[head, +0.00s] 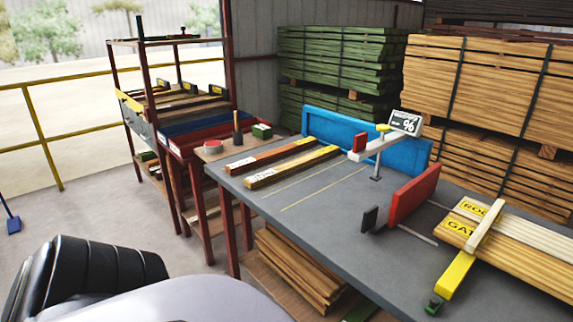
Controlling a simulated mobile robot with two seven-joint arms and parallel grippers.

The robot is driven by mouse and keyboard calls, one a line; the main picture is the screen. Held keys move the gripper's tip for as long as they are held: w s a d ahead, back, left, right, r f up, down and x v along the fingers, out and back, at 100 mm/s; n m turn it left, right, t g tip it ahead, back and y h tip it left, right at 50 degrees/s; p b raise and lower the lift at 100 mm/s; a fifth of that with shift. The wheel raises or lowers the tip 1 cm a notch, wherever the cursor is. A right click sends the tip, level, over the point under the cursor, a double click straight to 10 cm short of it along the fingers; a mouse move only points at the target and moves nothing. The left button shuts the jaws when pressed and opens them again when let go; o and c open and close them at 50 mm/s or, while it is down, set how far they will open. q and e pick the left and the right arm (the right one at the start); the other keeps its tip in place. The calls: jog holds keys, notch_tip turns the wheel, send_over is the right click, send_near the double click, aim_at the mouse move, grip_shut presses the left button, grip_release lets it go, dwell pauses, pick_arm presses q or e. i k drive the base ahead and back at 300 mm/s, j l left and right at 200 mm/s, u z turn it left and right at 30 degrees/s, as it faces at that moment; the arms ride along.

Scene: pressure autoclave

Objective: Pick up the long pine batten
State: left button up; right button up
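Two labelled battens lie side by side on the left end of the grey worktable (325,205). The nearer one is a pale yellow, pine-coloured batten (295,166); the other is a red-brown batten (268,155) just behind it. Both lie flat with a white label at the left end. More battens lie on the rack at the left, and I cannot tell from this view which batten is the long pine one. Neither gripper is in view; only part of my own body shows at the lower left.
A blue panel (345,132), a meter display (405,122) on a stand and a red block (413,195) stand on the table. Joined planks (515,240) lie at the right under a yellow-ended bar (455,273). A metal rack (180,105) stands left; lumber stacks (480,85) stand behind.

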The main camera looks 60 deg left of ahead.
aim_at(253, 181)
jog(key=u, duration=1.8)
jog(key=i+j, duration=0.25)
jog(key=j, duration=0.15)
jog(key=i+j, duration=0.3)
jog(key=j, duration=0.15)
jog(key=i+j+z, duration=0.1)
jog(key=j, duration=0.25)
jog(key=i+j+z, duration=0.15)
jog(key=i+j, duration=0.15)
